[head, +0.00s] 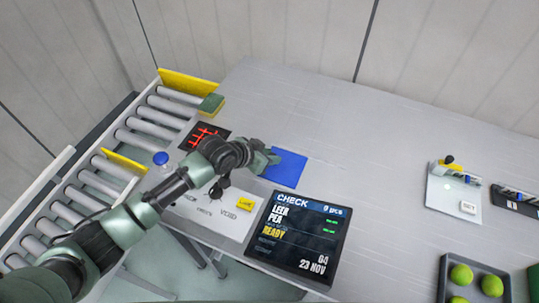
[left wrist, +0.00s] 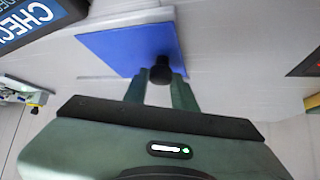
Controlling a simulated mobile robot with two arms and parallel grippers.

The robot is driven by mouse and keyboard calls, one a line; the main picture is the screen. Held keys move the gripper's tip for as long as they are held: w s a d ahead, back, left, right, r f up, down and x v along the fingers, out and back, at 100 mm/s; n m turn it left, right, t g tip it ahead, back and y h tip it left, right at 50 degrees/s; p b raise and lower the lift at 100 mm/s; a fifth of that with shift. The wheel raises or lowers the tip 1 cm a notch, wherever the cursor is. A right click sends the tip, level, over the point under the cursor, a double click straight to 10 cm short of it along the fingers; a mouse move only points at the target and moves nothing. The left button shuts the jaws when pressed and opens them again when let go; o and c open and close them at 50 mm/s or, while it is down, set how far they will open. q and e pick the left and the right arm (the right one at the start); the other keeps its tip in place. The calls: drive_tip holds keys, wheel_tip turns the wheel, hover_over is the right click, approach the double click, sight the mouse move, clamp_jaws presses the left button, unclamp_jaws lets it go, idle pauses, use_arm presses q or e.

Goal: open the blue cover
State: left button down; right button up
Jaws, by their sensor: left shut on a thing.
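The blue cover (head: 286,167) is a flat blue square lying on the grey table just behind the check screen. In the left wrist view the blue cover (left wrist: 118,50) has a black knob (left wrist: 160,70) near its edge, with a pale slab edge showing beyond the cover. My left gripper (head: 270,157) reaches in from the left at the cover's left side. In the wrist view its fingers (left wrist: 160,88) are on either side of the knob, shut on it. I cannot tell whether the cover is raised. My right gripper is not in view.
A dark check screen (head: 298,235) stands close in front of the cover. A white panel with a yellow button (head: 245,204) is beside it. A roller conveyor (head: 145,122) runs along the left. A tray of green balls (head: 474,282) is at right. The table's middle (head: 370,150) is clear.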

sight(290, 172)
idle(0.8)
